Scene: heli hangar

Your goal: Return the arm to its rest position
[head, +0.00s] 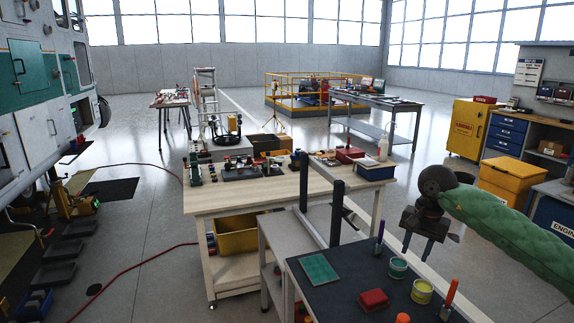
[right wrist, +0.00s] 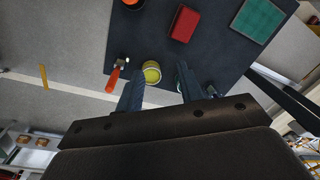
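My right arm, in a green padded sleeve, reaches in from the right in the head view. My right gripper (head: 417,249) points down above the back right part of a dark-topped table (head: 340,291). Its two fingers are apart. The right wrist view also shows my right gripper (right wrist: 158,88) open, with nothing held between the fingers. A yellow-topped tin (right wrist: 152,72) appears in line with the gap, lower down on the table. My left gripper is not in view.
The dark top holds a green square (head: 319,268), a red block (head: 374,299), a teal tin (head: 397,267), a yellow tin (head: 421,291), an orange-handled tool (head: 450,292) and a purple-handled tool (head: 379,238). Behind stands a wooden workbench (head: 230,198). Black uprights (head: 337,212) rise beside the dark table.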

